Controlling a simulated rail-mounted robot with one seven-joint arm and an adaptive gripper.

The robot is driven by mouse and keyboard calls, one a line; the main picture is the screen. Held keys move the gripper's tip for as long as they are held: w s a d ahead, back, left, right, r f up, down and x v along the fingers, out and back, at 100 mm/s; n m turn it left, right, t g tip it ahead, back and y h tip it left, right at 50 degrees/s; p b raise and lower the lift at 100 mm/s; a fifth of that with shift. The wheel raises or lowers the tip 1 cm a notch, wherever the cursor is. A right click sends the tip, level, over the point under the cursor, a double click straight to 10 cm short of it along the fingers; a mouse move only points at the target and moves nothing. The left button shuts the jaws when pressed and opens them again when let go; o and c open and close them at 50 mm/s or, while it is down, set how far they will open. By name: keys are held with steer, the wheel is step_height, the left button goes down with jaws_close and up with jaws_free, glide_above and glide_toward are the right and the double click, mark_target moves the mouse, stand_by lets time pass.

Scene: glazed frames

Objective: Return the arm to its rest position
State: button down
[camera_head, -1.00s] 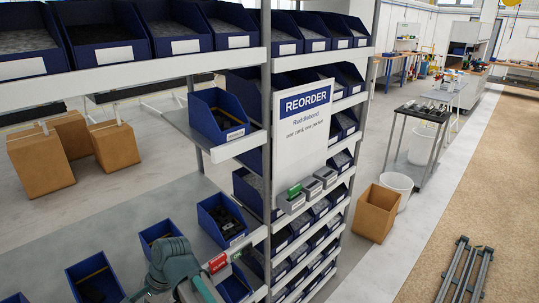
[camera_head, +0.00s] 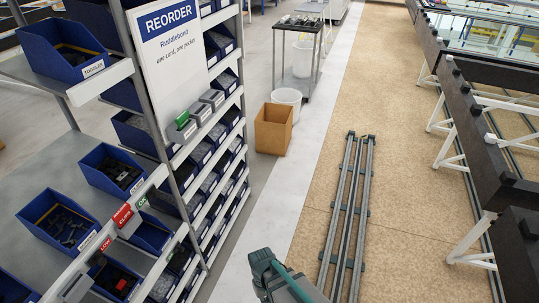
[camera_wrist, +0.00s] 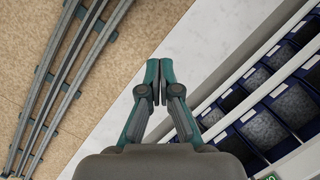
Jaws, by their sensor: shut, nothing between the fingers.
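My gripper (camera_wrist: 160,88) shows in the wrist view with its two teal-tipped fingers shut together and nothing between them. It hangs over the pale floor strip, with the brown floor to its left and the shelf bins to its right. In the head view, part of my teal and grey arm (camera_head: 275,277) shows at the bottom middle, to the right of the shelving and clear of it. The fingertips cannot be made out in that view.
The shelving (camera_head: 158,120) on the left holds several blue bins and a REORDER board (camera_head: 170,40). A cardboard box (camera_head: 273,129) stands on the floor. Grey rails (camera_head: 345,210) lie on the brown floor. Dark beams on white legs (camera_head: 490,120) line the right.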

steer(key=s+d+f+m+g+b, duration=0.1)
steer(key=s+d+f+m+g, duration=0.1)
steer(key=s+d+f, duration=0.3)
steer(key=s+d+f+m+g+b, duration=0.1)
steer(key=s+d+f, duration=0.3)
steer(key=s+d, duration=0.6)
steer(key=d+m, duration=0.1)
steer(key=d, duration=0.2)
steer(key=shift+s+d+f+m+g+y+b, duration=0.35)
steer(key=shift+d+m+g+y, duration=0.05)
